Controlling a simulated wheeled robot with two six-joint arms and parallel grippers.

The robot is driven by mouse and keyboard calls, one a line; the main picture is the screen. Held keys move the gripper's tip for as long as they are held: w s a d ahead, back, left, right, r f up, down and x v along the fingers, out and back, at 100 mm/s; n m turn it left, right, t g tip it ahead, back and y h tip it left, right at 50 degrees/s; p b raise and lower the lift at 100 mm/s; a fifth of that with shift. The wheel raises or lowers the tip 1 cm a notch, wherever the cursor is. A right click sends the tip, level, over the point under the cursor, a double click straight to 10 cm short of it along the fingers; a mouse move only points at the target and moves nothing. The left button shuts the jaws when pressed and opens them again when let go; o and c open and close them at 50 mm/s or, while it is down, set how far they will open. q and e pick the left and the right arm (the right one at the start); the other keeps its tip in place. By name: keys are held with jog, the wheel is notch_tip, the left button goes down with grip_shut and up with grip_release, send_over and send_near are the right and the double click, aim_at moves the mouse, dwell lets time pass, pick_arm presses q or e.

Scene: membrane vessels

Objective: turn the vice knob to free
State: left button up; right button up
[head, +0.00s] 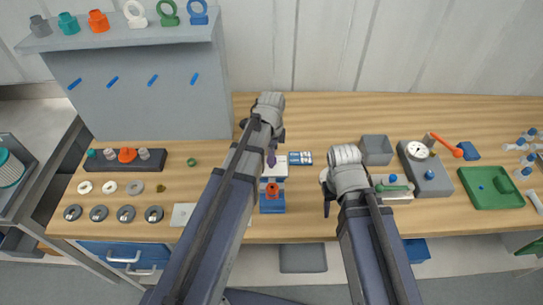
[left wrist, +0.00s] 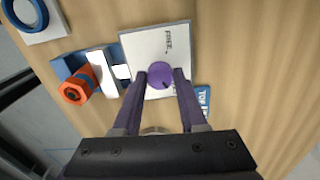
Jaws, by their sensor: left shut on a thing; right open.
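The purple vice knob (left wrist: 160,75) stands on a white plate (left wrist: 140,48) with the word FREE printed on it. My left gripper (left wrist: 160,80) is shut on the knob, one finger on each side. In the head view the left gripper (head: 273,150) is over the white plate (head: 280,171), and its arm hides part of it. The blue vice (head: 272,207) with an orange part (head: 272,189) is just in front of the plate. My right gripper (head: 326,202) is open and empty, to the right of the vice; its fingertips are partly hidden.
A blue and white label card (head: 300,158) lies right of the plate. A grey bin (head: 376,150), a gauge box (head: 428,172) and a green tray (head: 484,188) stand further right. A dark rack (head: 125,160) and several rings lie left, below a grey shelf panel (head: 140,95).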

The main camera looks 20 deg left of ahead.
pick_arm(q)
grip_shut()
jog(key=n, duration=0.5)
jog(key=shift+n, duration=0.4)
jog(key=n, duration=1.2)
jog(key=shift+n, duration=0.3)
jog(key=n, duration=0.5)
jog(key=shift+n, duration=0.4)
jog(key=o, duration=1.1)
grip_release()
